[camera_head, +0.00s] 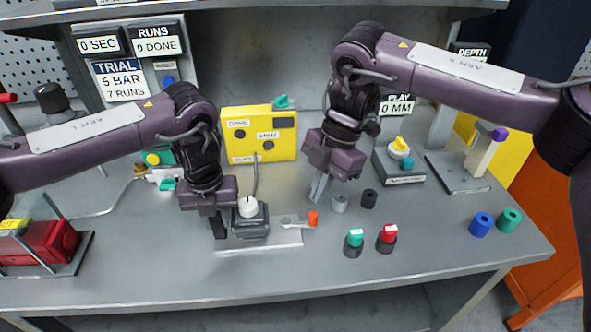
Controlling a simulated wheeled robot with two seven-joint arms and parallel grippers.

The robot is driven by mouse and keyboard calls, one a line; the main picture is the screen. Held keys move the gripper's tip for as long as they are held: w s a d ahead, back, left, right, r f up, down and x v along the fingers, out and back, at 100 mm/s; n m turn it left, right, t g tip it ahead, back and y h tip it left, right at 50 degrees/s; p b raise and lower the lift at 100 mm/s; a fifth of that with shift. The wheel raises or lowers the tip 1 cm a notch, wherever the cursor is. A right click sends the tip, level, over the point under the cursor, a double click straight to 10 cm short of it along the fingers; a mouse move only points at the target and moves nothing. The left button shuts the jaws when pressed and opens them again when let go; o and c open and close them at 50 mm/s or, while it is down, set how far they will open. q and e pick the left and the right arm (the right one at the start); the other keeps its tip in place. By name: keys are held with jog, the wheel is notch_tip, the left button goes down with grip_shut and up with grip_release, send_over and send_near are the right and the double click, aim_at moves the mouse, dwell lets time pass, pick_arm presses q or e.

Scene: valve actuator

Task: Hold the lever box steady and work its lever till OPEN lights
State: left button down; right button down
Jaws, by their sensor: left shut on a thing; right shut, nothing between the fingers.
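The lever box (255,228) is a dark grey block with a white round top, standing on a pale plate (270,243) on the bench. Its lever (295,224) is a grey arm lying to the right, with an upright orange knob (312,218) at its end. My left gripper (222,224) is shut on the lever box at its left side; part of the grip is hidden. My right gripper (318,188) is shut and empty, above and behind the orange knob, apart from it. A yellow panel (285,147) with small labels stands behind; no lit OPEN sign is readable.
Grey and black cylinders (369,199) stand right of the lever. Green-topped (354,242) and red-topped (388,238) pieces stand in front of them. A red device (45,241) sits far left. The front bench is clear.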

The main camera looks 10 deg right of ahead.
aim_at(315, 215)
dwell(0.3)
jog(key=c, duration=1.8)
grip_release()
jog(key=shift+w+d+m, duration=0.25)
jog(key=shift+d+m, duration=0.05)
jog(key=shift+d, duration=0.05)
jog(key=o, duration=0.5)
jog(key=w+d+m, duration=0.1)
jog(key=m, duration=0.1)
jog(key=w+d+m+t+y, duration=0.1)
jog(key=d+m, duration=0.1)
jog(key=shift+w+d+r, duration=0.1)
jog(key=shift+w+d, duration=0.05)
jog(key=shift+d, duration=0.1)
jog(key=shift+m+t, duration=0.3)
jog(key=shift+m, duration=0.1)
jog(key=x, duration=1.1)
jog(key=shift+w+a+f, duration=0.1)
jog(key=shift+w+f, duration=0.15)
jog(key=shift+f, duration=0.05)
grip_shut()
